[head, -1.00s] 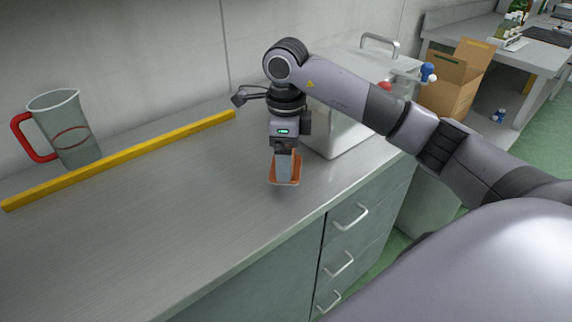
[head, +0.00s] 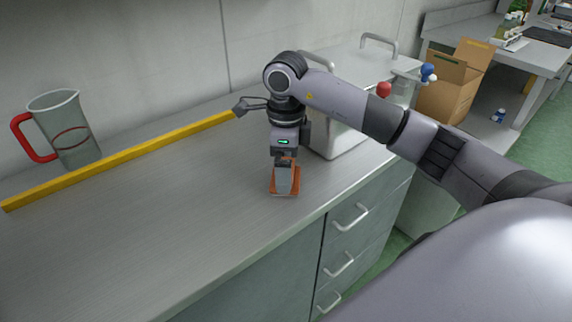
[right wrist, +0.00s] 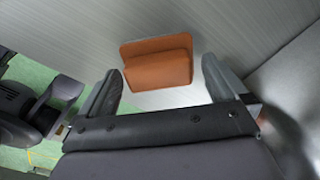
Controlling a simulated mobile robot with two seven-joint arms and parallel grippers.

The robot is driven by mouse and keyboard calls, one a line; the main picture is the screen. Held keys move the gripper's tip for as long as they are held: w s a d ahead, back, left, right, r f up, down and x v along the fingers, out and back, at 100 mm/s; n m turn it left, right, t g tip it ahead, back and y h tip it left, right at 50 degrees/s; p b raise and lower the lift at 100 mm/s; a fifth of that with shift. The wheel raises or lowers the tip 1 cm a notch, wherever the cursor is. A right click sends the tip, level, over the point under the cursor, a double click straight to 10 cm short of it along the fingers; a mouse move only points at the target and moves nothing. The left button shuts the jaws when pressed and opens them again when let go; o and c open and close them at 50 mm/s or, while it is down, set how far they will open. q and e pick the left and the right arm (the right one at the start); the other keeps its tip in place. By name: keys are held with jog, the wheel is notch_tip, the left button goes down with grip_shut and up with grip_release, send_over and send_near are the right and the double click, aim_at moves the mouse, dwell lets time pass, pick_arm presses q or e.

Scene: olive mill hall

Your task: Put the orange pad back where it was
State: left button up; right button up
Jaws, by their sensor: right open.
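The orange pad (head: 276,187) is at the worktop near its front edge, below my right gripper (head: 284,180). In the right wrist view the pad (right wrist: 155,62), a flat plate with a raised block, appears to lie flat on the worktop. My right gripper (right wrist: 163,85) points down and is open there. Its two fingers stand to either side of the pad's near part, with a visible gap on both sides. In the head view a finger hides part of the pad. My left gripper is not in view.
A yellow bar (head: 130,156) lies along the grey worktop (head: 150,220). A jug with a red handle (head: 72,135) stands behind it. A white box-shaped unit (head: 340,138) stands close to the right of my gripper. The worktop's left and middle are clear.

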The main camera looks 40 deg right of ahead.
notch_tip(320, 180, up, 12)
jog(key=p, duration=0.1)
jog(key=shift+f, duration=0.25)
dwell(0.5)
